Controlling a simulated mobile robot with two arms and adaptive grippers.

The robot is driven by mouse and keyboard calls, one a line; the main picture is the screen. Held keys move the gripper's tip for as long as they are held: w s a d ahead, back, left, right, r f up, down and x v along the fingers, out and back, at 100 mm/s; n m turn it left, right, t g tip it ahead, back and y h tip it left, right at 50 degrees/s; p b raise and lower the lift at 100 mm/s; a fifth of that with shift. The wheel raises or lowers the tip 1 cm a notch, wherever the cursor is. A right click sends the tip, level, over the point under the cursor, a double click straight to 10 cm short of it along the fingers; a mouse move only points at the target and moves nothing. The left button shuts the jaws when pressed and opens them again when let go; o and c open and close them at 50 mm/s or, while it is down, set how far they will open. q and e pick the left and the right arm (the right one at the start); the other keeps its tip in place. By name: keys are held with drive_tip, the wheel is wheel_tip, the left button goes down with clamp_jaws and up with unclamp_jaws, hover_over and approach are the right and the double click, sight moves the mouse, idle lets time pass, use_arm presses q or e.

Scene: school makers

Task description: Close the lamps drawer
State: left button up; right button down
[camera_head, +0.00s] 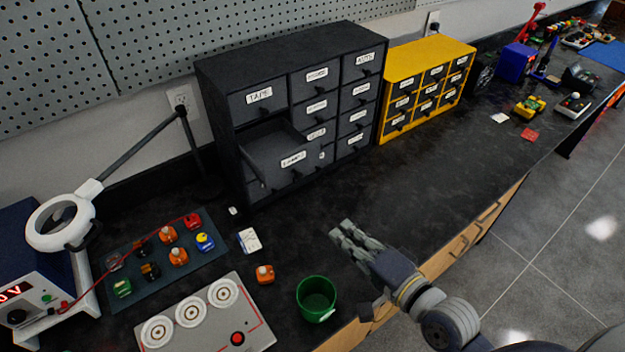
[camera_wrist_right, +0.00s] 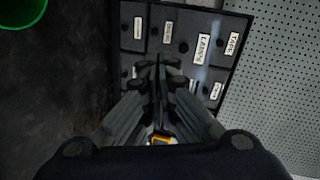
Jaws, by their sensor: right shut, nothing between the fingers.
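The dark drawer cabinet (camera_head: 225,95) stands against the pegboard wall. Its lamps drawer (camera_head: 270,155) is in the left column under the TAPE drawer and is pulled out, with its open top showing. The drawer's label faces the front and also shows in the right wrist view (camera_wrist_right: 203,50). My right gripper (camera_head: 341,229) is over the bench top, in front of the cabinet and to the right of the open drawer, apart from it. Its fingers are shut together and empty, pointing at the cabinet in the right wrist view (camera_wrist_right: 158,65). My left gripper is not in view.
A green cup (camera_head: 316,297) stands near the front edge, left of my right gripper. A magnifier lamp (camera_head: 62,220), a mat (camera_head: 190,268) with small parts and a grey panel (camera_head: 250,325) are at the left. A yellow drawer cabinet (camera_head: 400,62) stands right. The bench before the cabinets is mostly clear.

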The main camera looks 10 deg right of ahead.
sight(280, 146)
drive_tip(key=w+a+m+p, duration=0.1)
drive_tip(key=w, duration=0.3)
drive_tip(key=w+a+r+t+p, duration=0.1)
drive_tip(key=w, duration=0.4)
drive_tip(key=w+a+m+p, duration=0.1)
drive_tip(key=w+p, duration=0.1)
drive_tip(key=w, duration=0.2)
drive_tip(key=shift+w+a+r+m+t, duration=0.25)
drive_tip(key=shift+w+r+m+t, duration=0.05)
drive_tip(key=shift+w+t, duration=0.1)
drive_tip(key=shift+w, duration=0.1)
drive_tip(key=x, duration=0.4)
drive_tip(key=b+x, duration=0.1)
drive_tip(key=x, duration=0.4)
drive_tip(key=b+x, duration=0.1)
drive_tip(key=x, duration=0.3)
drive_tip(key=shift+w+a+r, duration=0.15)
drive_tip(key=shift+a+r, duration=0.15)
drive_tip(key=shift+a, duration=0.05)
drive_tip(key=shift+w+r, duration=0.1)
drive_tip(key=shift+r, duration=0.2)
